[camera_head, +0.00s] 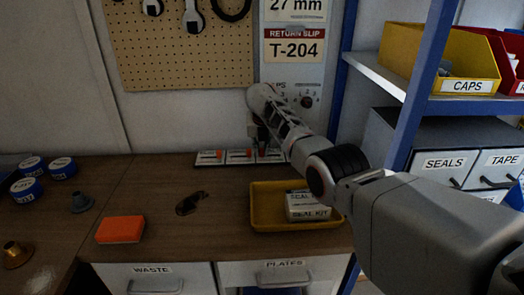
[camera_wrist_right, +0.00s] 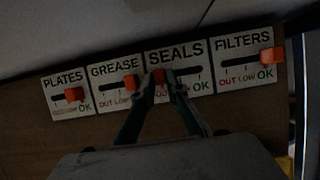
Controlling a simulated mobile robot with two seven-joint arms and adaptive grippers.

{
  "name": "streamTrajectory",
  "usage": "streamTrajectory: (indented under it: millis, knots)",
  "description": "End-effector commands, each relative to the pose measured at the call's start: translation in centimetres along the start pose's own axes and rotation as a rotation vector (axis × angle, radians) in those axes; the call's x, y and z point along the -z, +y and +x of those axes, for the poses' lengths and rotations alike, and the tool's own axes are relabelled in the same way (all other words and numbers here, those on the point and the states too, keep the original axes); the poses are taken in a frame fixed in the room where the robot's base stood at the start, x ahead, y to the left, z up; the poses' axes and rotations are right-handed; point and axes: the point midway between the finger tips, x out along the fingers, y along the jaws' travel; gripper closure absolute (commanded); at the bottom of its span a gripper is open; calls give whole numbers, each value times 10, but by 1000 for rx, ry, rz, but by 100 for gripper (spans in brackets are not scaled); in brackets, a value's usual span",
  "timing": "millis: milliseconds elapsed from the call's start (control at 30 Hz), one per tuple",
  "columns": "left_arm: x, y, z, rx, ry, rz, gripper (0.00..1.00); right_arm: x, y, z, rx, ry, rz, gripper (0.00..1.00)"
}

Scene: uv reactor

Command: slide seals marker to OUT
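The seals marker (camera_wrist_right: 159,77) is a small red-orange block on the SEALS card (camera_wrist_right: 188,55). It sits at the left end of its slot, above the OUT label, which is partly covered. My right gripper (camera_wrist_right: 161,79) has its two fingertips close together, one on each side of the marker, and looks shut on it. In the head view the right gripper (camera_head: 263,140) reaches the row of cards at the back of the bench and hides the marker. My left gripper is in neither view.
Next to the SEALS card are the PLATES (camera_wrist_right: 72,95), GREASE (camera_wrist_right: 117,72) and FILTERS (camera_wrist_right: 240,50) cards, each with an orange marker. A yellow tray (camera_head: 262,219) with boxes and an orange block (camera_head: 120,230) lie on the bench. A blue shelf post (camera_head: 425,75) stands right.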

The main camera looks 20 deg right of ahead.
Motion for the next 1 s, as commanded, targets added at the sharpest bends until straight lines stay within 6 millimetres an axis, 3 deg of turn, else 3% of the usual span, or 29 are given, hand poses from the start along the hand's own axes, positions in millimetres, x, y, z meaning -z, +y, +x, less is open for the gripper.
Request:
streamTrajectory:
  millis: [67, 567, 767, 1000]
  knots:
    - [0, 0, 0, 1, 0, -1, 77, -2, 5, -4, -10, -6, 1, 71]
    - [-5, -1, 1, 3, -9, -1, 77, 0, 3, -4, -5, -1, -1, 71]
    - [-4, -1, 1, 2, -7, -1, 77, 0, 3, -21, -5, -2, -1, 71]
    - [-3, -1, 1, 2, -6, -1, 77, -1, 4, -63, -9, -5, -1, 71]
